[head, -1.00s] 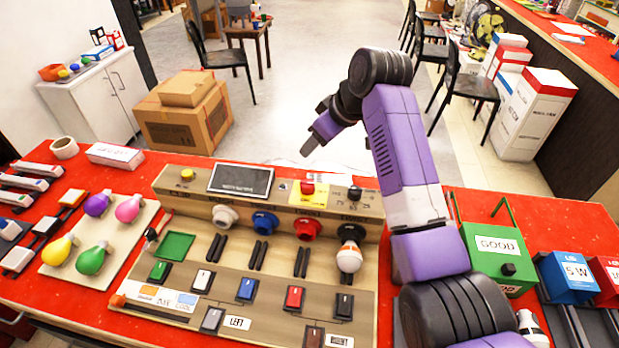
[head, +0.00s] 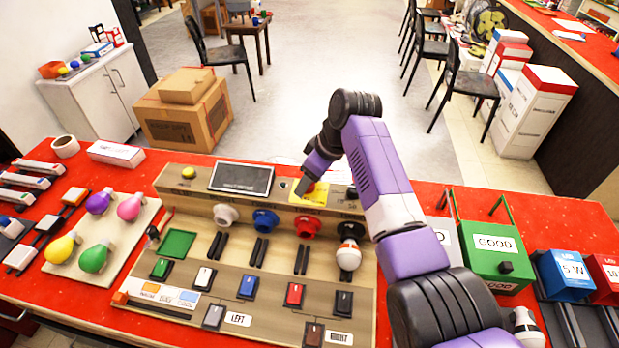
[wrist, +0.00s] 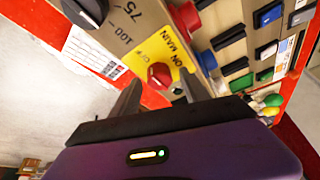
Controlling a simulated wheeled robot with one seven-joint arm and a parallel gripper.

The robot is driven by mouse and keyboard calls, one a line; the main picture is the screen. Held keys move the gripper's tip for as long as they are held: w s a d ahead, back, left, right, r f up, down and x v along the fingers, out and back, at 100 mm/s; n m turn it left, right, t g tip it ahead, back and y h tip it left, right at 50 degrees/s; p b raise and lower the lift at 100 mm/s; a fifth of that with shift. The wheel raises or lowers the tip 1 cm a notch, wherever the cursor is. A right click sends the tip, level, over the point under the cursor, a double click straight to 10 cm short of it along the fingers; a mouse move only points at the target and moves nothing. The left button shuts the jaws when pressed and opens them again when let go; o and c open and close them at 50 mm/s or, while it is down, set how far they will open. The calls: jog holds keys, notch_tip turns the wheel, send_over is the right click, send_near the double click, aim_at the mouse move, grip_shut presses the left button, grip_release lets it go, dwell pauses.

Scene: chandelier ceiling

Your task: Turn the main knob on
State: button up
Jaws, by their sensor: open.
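The main knob (wrist: 160,75) is a red knob on a yellow plate (wrist: 172,52) marked ON, MAIN and OFF. In the wrist view the knob shows between and just beyond the two fingertips; I cannot tell whether they touch it. My gripper (wrist: 159,84) is open and empty. In the head view the yellow plate (head: 318,198) is on the back of the wooden panel (head: 170,180). My gripper (head: 303,186) is over it there and partly hides the red knob (head: 311,187).
A black dial (wrist: 85,12) marked 75 and 100 is beside the main knob. A dark screen (head: 240,179) lies left of it in the head view. Coloured sockets, including a red one (head: 307,226), and several switches are in front. A green box (head: 495,255) stands right.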

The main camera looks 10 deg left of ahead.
grip_shut()
jog(key=shift+m+p, duration=0.3)
jog(key=m+t+p, duration=0.1)
jog(key=m+p, duration=0.2)
jog(key=shift+s+a+r+h, duration=0.1)
jog(key=shift+r+h, duration=0.05)
jog(key=shift+h, duration=0.15)
jog(key=m+h+p, duration=0.1)
jog(key=m, duration=0.2)
jog(key=m+t+h+p, duration=0.1)
jog(key=m, duration=0.1)
jog(key=shift+a+m+t, duration=0.15)
jog(key=shift+m+t, duration=0.15)
jog(key=shift+m, duration=0.1)
jog(key=m+h, duration=0.1)
jog(key=m, duration=0.3)
jog(key=shift+a+f+h+b, duration=0.15)
jog(key=shift+f+h+b, duration=0.05)
jog(key=shift+h+b, duration=0.2)
jog(key=shift+m+h+b, duration=0.7)
jog(key=shift+m+b, duration=0.6)
jog(key=shift+m, duration=0.9)
